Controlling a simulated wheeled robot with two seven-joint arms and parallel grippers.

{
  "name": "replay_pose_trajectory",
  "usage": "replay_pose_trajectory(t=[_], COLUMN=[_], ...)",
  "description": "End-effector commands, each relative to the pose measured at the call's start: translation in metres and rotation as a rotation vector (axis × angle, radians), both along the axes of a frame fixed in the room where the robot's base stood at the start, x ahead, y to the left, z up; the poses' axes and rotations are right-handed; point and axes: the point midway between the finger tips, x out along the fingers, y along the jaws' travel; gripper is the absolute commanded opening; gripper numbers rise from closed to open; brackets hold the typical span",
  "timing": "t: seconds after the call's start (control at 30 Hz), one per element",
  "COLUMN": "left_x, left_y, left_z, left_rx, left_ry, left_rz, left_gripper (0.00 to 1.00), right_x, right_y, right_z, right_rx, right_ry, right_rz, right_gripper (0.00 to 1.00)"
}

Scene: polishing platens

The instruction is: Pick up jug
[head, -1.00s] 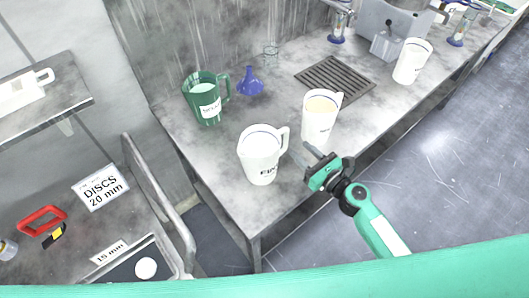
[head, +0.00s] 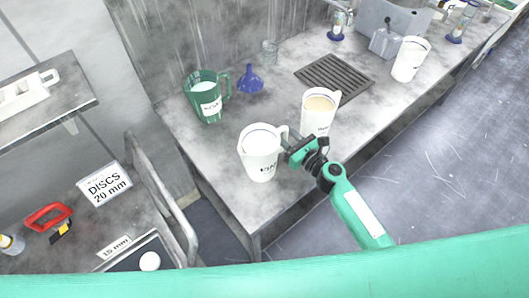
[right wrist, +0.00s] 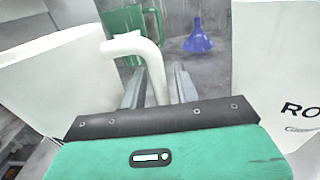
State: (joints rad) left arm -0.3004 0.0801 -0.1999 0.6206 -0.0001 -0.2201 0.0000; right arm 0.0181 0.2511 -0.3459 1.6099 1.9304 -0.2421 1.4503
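A white jug (head: 259,158) with a dark label stands upright near the front corner of the bench, its handle toward my right gripper (head: 287,146). In the right wrist view the jug (right wrist: 60,85) is at the left. Its white handle (right wrist: 155,78) runs down between the two fingers of my right gripper (right wrist: 160,88). The fingers are apart, with a narrow gap visible on the handle's right side. The fingertips are partly hidden in the head view. My left gripper is not in view.
A second white jug (head: 317,112) with tan contents stands close behind my right gripper; a third white jug (head: 410,58) is farther right. A green jug (head: 205,98), a blue funnel (head: 250,79) and a dark drain grate (head: 333,80) are behind. The bench's front edge is clear.

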Motion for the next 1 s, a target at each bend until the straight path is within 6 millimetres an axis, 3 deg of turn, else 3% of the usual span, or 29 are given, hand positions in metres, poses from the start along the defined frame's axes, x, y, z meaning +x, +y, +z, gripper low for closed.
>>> replay_pose_trajectory(t=[0.03, 0.13, 0.17, 1.0], left_x=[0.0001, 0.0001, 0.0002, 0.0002], left_y=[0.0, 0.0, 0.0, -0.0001], left_z=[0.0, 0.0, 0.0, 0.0], left_rx=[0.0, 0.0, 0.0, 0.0], left_ry=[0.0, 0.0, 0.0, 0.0], left_rz=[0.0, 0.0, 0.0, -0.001], left_gripper=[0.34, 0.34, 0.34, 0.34], right_x=[-0.0001, -0.0001, -0.0002, -0.0002], right_y=[-0.0001, -0.0001, -0.0001, -0.0001], right_z=[0.0, 0.0001, 0.0001, 0.0003], right_rx=[0.0, 0.0, 0.0, 0.0], right_ry=[0.0, 0.0, 0.0, 0.0], right_rz=[0.0, 0.0, 0.0, 0.0], right_gripper=[0.21, 0.01, 0.0, 0.0])
